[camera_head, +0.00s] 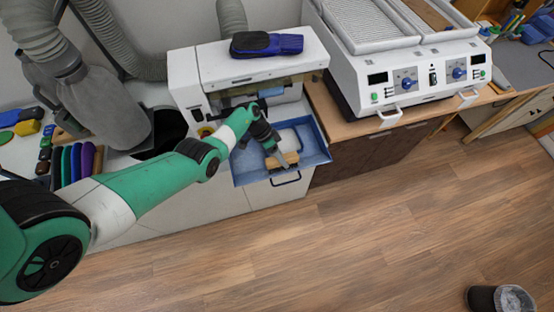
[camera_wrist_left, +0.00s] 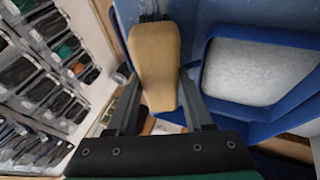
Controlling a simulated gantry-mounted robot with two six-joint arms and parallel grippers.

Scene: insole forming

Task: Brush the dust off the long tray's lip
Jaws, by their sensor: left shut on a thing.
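The long blue tray (camera_head: 318,152) sticks out from the front of a white machine (camera_head: 190,75), with a dark handle on its front. My left gripper (camera_head: 277,152) is shut on a wooden brush (camera_head: 289,159) at the tray's front part. In the left wrist view the brush's pale wooden back (camera_wrist_left: 155,55) sits between the two fingers, with dark bristles at its far end, against or just over the blue tray surface (camera_wrist_left: 205,18). I cannot tell whether the bristles touch. No dust can be made out. My right gripper is not in view.
A blue-framed grey panel (camera_wrist_left: 258,68) lies right beside the brush. A dark blue insole-like piece (camera_head: 267,44) rests on the machine. A white twin-bed unit (camera_head: 420,75) stands on the wooden cabinet at right. The floor (camera_head: 330,235) in front is clear, with a bin (camera_head: 490,298) at lower right.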

